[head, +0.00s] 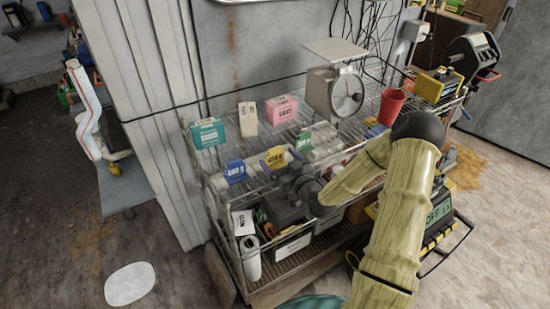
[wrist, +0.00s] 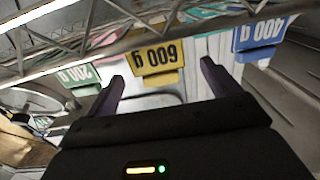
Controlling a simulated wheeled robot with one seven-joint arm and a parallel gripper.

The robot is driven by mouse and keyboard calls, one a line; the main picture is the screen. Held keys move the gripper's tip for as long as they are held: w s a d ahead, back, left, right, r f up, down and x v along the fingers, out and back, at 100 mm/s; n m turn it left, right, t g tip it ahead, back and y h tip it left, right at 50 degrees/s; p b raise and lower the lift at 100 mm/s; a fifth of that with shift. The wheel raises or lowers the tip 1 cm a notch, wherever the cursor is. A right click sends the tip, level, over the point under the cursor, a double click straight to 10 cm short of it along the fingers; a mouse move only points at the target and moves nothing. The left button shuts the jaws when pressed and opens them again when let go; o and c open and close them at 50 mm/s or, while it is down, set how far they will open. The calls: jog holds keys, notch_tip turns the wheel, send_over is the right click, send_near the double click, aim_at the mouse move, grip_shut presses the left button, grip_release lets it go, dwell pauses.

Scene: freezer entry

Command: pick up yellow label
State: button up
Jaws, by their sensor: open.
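The yellow label (wrist: 157,57) reads "600 g" and shows upside down in the wrist view, hung on the front edge of a wire shelf. In the head view the yellow label (head: 276,156) sits between a blue label and a green label, partly close behind my gripper. My gripper (wrist: 160,85) is open, with its two purple fingers on either side below the yellow label. The label appears between the fingertips in the picture, and I see no contact. In the head view my gripper (head: 277,164) is at the shelf's front edge.
The blue label (wrist: 262,35) and green label (wrist: 82,74) flank the yellow one. The wire shelf (head: 225,178) also holds small boxes, a scale (head: 335,90) and a red cup (head: 391,106). A lower shelf holds a white roll (head: 250,258) and bins.

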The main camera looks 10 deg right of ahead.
aim_at(275, 156)
jog(key=shift+f+p+x, duration=0.2)
jog(key=shift+p+x, duration=0.35)
jog(key=shift+x, duration=0.75)
jog(key=shift+f+p+x, duration=0.15)
jog(key=shift+p+x, duration=0.4)
jog(key=shift+x, duration=0.75)
jog(key=shift+d, duration=0.15)
jog(key=c, duration=1.1)
